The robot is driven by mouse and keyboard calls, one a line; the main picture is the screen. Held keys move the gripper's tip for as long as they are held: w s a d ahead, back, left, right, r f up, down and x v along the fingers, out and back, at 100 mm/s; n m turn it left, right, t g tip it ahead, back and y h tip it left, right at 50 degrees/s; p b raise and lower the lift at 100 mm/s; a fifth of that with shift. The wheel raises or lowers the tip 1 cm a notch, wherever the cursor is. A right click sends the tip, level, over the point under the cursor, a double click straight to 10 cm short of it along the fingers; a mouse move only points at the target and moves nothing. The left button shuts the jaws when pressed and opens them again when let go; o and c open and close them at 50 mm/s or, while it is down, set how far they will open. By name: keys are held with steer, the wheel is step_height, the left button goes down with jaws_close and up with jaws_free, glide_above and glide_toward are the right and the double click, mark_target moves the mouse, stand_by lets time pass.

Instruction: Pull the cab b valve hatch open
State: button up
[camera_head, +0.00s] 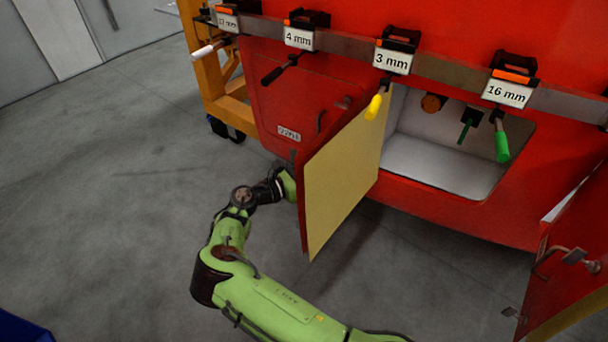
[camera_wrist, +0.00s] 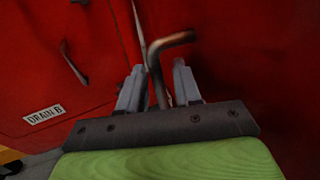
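A red hatch door with a cream inner face (camera_head: 345,175) stands swung well open at the middle of the head view. It is probably the cab b valve hatch; no label on it is readable. Behind it is a white-lined compartment (camera_head: 435,165) with a green-handled valve (camera_head: 467,128) and an orange round fitting (camera_head: 433,103). My gripper is hidden behind the door in the head view. In the wrist view, my gripper (camera_wrist: 159,82) is open, its fingers on both sides of a bent metal handle (camera_wrist: 158,72), with a gap visible on the right.
A closed hatch labelled DRAIN B (camera_wrist: 45,114) is left of the handle. A rail above carries hanging tools marked 4 mm (camera_head: 298,38), 3 mm (camera_head: 392,61) and 16 mm (camera_head: 506,93). Another red door (camera_head: 570,265) stands open at right. The grey floor (camera_head: 120,220) at left is clear.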

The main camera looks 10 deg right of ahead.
steer(key=v, duration=1.5)
steer(key=shift+p, duration=0.45)
steer(key=shift+s+a+r, duration=0.1)
